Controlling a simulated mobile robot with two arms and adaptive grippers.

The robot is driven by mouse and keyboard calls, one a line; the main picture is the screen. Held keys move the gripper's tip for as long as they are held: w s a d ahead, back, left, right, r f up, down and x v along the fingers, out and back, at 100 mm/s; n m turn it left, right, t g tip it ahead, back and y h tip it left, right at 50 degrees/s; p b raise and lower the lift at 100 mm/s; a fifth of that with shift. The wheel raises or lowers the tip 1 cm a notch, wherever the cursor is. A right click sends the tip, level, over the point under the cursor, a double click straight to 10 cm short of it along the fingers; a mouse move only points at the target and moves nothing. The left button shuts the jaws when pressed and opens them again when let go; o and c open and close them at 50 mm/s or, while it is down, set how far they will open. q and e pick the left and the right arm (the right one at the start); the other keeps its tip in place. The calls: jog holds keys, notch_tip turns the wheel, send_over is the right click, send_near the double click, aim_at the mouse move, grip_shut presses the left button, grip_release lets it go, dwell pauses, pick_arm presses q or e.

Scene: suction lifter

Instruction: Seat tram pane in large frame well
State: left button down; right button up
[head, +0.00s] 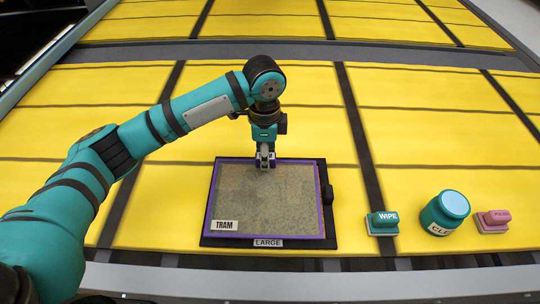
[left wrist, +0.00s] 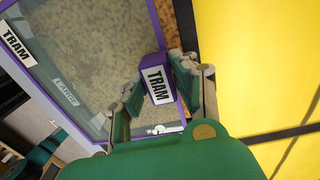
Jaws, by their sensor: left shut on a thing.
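The tram pane (head: 262,203) is a see-through sheet with a purple rim and a TRAM label. It lies over or in the black large frame (head: 322,175), whose LARGE label shows at the front edge. I cannot tell whether the pane is fully down in the well. My left gripper (head: 265,163) is at the pane's far edge, fingers pointing down. In the left wrist view, its fingers (left wrist: 160,88) are shut on the pane's purple TRAM grip block (left wrist: 152,80). The LARGE label shows through the pane there. My right gripper is out of view.
Right of the frame on the yellow padded surface (head: 365,110) stand a teal WIPE block (head: 382,223), a teal jar (head: 446,212) with a pale lid, and a pink block (head: 492,220). The surface behind is clear.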

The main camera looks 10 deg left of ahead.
pick_arm(q)
jog(key=shift+w+d, duration=0.35)
jog(key=shift+w, duration=0.55)
jog(key=shift+w+f, duration=0.1)
jog(key=shift+f, duration=0.05)
notch_tip(320, 180, down, 3)
jog(key=shift+r+p, duration=0.1)
jog(key=shift+p, duration=0.7)
jog(key=shift+f, duration=0.2)
jog(key=c, duration=1)
grip_release()
jog(key=shift+f, duration=0.1)
jog(key=shift+c, duration=0.2)
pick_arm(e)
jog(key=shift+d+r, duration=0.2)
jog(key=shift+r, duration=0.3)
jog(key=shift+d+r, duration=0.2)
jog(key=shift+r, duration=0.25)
